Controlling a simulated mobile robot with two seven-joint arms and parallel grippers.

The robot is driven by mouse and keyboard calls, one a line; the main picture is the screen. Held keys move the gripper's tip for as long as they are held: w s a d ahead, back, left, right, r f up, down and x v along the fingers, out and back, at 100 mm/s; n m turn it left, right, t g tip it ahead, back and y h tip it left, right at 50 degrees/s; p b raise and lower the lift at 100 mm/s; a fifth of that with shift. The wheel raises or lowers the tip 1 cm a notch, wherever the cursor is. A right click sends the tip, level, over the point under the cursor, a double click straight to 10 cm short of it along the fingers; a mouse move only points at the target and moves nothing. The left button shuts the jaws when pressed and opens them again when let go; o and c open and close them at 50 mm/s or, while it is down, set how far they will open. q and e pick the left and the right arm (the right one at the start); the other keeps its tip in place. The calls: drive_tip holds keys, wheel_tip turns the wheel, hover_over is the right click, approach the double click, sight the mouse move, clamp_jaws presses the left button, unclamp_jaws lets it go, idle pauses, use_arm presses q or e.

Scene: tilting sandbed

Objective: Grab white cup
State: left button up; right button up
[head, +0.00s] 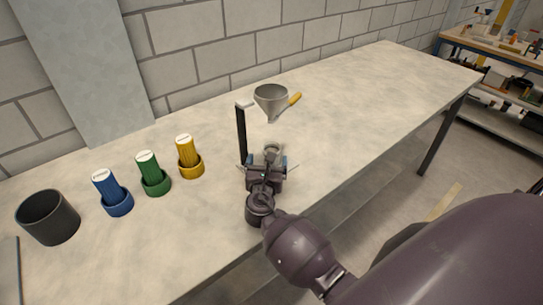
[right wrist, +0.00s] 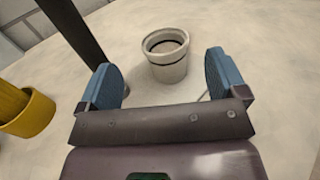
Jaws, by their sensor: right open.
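The white cup (right wrist: 167,62) stands upright on the table in the right wrist view, a pale round cup with a dark band below its rim. It lies just beyond and between the blue fingertips of my right gripper (right wrist: 166,82), which is open and empty. In the head view the cup (head: 271,149) is partly hidden behind my right gripper (head: 264,163). I cannot tell that the fingers touch it. My left gripper is not in view.
A dark post (head: 241,133) stands close to the cup, with a grey funnel (head: 271,99) and a yellow-handled tool (head: 295,99) nearby. Yellow (head: 189,157), green (head: 152,174) and blue (head: 112,193) holders and a black pot (head: 47,217) stand left. The table's right side is clear.

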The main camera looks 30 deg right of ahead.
drive_tip(key=shift+f+x, duration=0.2)
drive_tip(key=shift+x, duration=1.2)
drive_tip(key=shift+f+x, duration=0.15)
drive_tip(key=shift+x, duration=1.25)
drive_tip(key=shift+s+d, duration=0.15)
drive_tip(key=shift+c, duration=0.3)
drive_tip(key=c, duration=1.1)
